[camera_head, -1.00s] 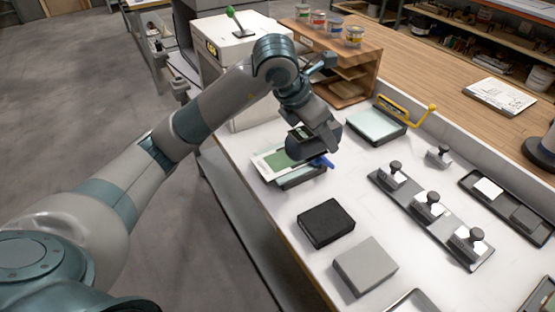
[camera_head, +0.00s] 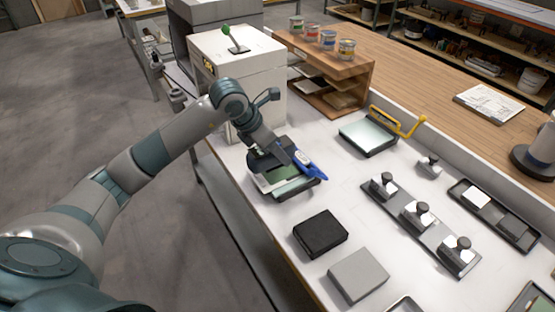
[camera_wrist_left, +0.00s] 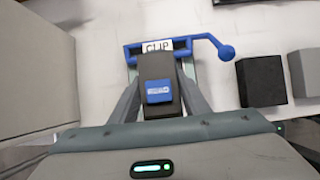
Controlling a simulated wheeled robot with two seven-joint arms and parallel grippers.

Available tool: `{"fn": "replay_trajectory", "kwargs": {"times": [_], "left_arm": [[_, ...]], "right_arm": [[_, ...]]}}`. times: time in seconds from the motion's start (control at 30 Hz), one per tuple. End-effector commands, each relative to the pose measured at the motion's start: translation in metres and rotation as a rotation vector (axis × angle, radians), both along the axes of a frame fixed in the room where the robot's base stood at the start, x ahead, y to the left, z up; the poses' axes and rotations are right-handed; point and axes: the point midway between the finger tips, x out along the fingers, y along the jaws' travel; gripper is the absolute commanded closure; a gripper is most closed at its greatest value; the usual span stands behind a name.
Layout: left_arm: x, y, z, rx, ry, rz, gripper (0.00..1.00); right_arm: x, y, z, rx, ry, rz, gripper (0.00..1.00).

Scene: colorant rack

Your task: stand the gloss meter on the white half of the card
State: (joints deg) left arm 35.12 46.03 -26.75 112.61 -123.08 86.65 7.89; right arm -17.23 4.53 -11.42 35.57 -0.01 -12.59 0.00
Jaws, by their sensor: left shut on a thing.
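My left gripper (camera_wrist_left: 158,95) is shut on the gloss meter (camera_wrist_left: 160,68), a dark box with a blue label. In the head view my left gripper (camera_head: 270,158) is low over the far part of the card (camera_head: 285,186). The card shows green and pale parts and lies on a plate with a blue clip (camera_head: 309,166). The clip also shows in the wrist view (camera_wrist_left: 208,39), just beyond the meter. The meter and gripper hide much of the card. I cannot tell whether the meter touches it. My right gripper is not in view.
A black block (camera_head: 320,233) and a grey block (camera_head: 358,274) lie nearer on the white table. A white cabinet (camera_head: 240,60) stands close behind the gripper. A glass plate with a yellow clip (camera_head: 368,135) and a rail of knobbed weights (camera_head: 418,218) lie to the right.

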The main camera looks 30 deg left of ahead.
Motion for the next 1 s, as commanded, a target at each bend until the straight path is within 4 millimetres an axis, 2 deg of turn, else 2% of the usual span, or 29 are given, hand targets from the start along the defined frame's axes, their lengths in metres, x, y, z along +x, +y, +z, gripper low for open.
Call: {"fn": "replay_trajectory", "kwargs": {"times": [0.27,0.63,1.0], "left_arm": [[0.0,0.0,0.0,-0.001,-0.001,0.0,0.93],[0.0,-0.001,-0.034,-0.001,0.002,0.0,0.93],[0.0,0.0,-0.04,0.0,-0.002,0.0,0.93]], "right_arm": [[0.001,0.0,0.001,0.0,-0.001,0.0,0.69],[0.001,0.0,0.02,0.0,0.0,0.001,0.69],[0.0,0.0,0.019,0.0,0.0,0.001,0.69]]}}
